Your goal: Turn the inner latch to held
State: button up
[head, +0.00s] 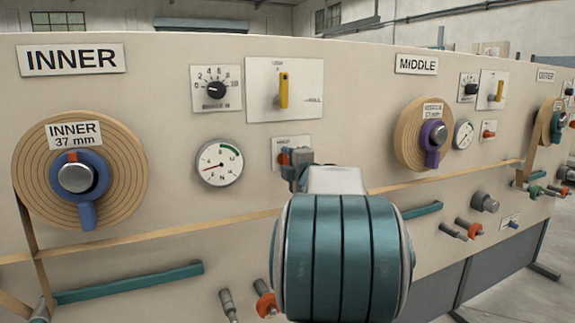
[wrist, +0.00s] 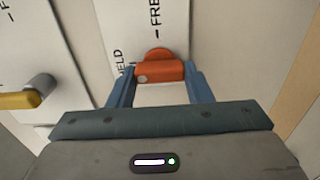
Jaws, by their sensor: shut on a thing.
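The inner latch (wrist: 160,70) is an orange-red turning knob with a bar-shaped grip on a white plate (head: 277,148) of the winder panel. In the wrist view the bar lies across the picture. A pale dot marks its left end, on the side of the partly hidden HELD label (wrist: 119,67). The FREE label (wrist: 155,22) lies above the knob. My gripper (wrist: 160,80) is shut on the bar, one blue finger at each end. In the head view my gripper (head: 297,168) covers most of the latch and part of its plate.
A yellow lever (head: 283,90) on a plate is above the latch, with a black dial (head: 215,90) and a gauge (head: 219,161) to its left. The INNER spool (head: 120,165) is farther left. A tan strip (head: 170,234) runs below my gripper.

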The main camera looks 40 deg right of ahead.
jog(key=o, duration=1)
jog(key=shift+s, duration=0.1)
jog(key=v, duration=1.3)
jog(key=shift+s+p, duration=0.35)
